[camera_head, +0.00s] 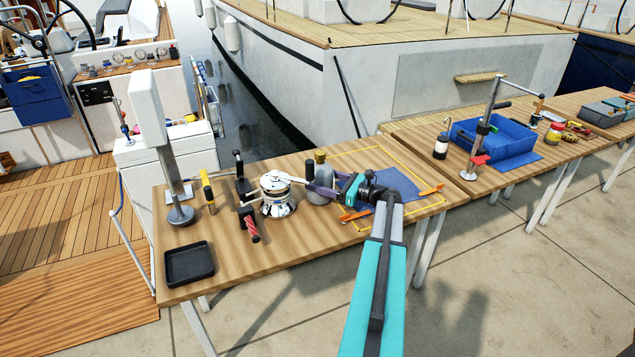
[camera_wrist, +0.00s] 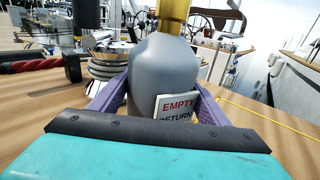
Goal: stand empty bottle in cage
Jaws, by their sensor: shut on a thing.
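A grey bottle (camera_head: 319,190) with a brass valve on top stands upright over the near wooden table, beside a silver winch. In the wrist view the bottle (camera_wrist: 158,70) fills the middle and has a white label reading "EMPTY RETURN". My gripper (camera_head: 322,189) reaches it from the right, with its purple fingers on both sides of the bottle. In the wrist view my gripper (camera_wrist: 155,100) is shut on the bottle. The bottle's foot is hidden there, and I cannot tell whether it touches the table. I cannot make out a cage for certain.
The silver winch (camera_head: 277,194) stands close left of the bottle. A blue mat (camera_head: 376,192) lies inside a yellow outline right of it, with orange-handled tools. A black tray (camera_head: 189,264) is at the table's front left. A blue bin (camera_head: 492,140) stands on the farther table.

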